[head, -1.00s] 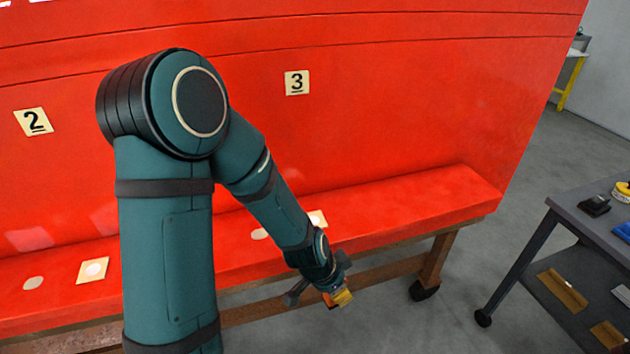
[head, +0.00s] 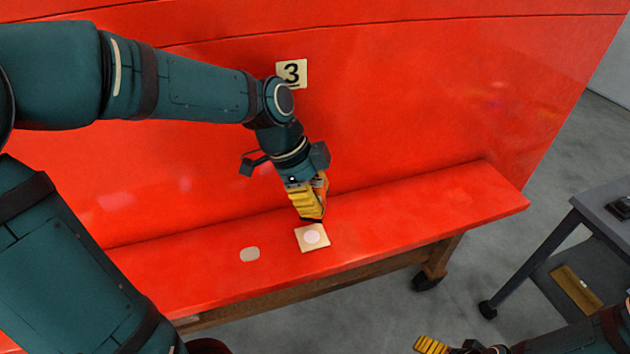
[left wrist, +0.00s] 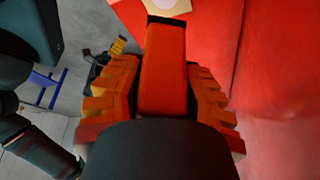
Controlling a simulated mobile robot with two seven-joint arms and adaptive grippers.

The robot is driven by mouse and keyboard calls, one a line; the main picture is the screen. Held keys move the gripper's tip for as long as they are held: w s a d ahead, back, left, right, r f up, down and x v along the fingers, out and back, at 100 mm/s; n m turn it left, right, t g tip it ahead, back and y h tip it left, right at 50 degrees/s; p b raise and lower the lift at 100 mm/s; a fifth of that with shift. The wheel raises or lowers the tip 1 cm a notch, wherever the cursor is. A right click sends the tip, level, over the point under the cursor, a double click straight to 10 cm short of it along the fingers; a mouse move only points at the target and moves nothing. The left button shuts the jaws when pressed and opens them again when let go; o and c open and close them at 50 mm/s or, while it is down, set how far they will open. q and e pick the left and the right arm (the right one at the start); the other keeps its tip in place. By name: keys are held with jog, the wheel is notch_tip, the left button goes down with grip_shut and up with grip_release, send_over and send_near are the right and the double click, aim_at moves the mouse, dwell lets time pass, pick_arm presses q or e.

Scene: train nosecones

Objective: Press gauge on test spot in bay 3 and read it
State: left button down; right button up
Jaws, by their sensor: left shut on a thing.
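The bay 3 number plate (head: 292,74) is on the red nosecone wall. Below it, on the red ledge, lies a beige square with a pale round test spot (head: 312,237); part of the square shows at the top of the left wrist view (left wrist: 170,5). My left gripper (head: 309,204) is shut on the gauge, an orange-red body with a black end (left wrist: 163,65). The gauge points down close to the square's far edge; I cannot tell if it touches. My right gripper (head: 432,345) is low at the bottom of the head view, its yellow fingers partly cut off.
A bare pale disc (head: 250,254) lies on the ledge left of the square. The red ledge (head: 440,203) is clear to the right. A grey cart (head: 606,208) with a black item on top stands at the right. Grey floor lies between.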

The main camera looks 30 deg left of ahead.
pick_arm(q)
jog(key=shift+w+f, duration=0.1)
jog(key=shift+s+d+f+b, duration=0.1)
jog(key=shift+s+f+b, duration=0.1)
jog(key=shift+f+b, duration=0.15)
jog(key=shift+f, duration=0.3)
jog(key=shift+f+b, duration=1.5)
jog(key=shift+f, duration=0.7)
pick_arm(e)
jog(key=shift+s+f, duration=0.25)
jog(key=shift+f, duration=0.35)
jog(key=shift+s+f, duration=0.2)
jog(key=shift+f, duration=0.45)
jog(key=shift+s+f, duration=0.25)
jog(key=shift+f, duration=0.35)
pick_arm(q)
jog(key=shift+f+b, duration=0.5)
jog(key=shift+b, duration=0.2)
pick_arm(e)
jog(key=shift+f, duration=0.7)
pick_arm(q)
jog(key=shift+r, duration=0.1)
pick_arm(e)
jog(key=shift+r, duration=0.1)
pick_arm(q)
jog(key=shift+r+p, duration=2.3)
jog(key=shift+r, duration=1.15)
pick_arm(e)
jog(key=shift+r, duration=2.2)
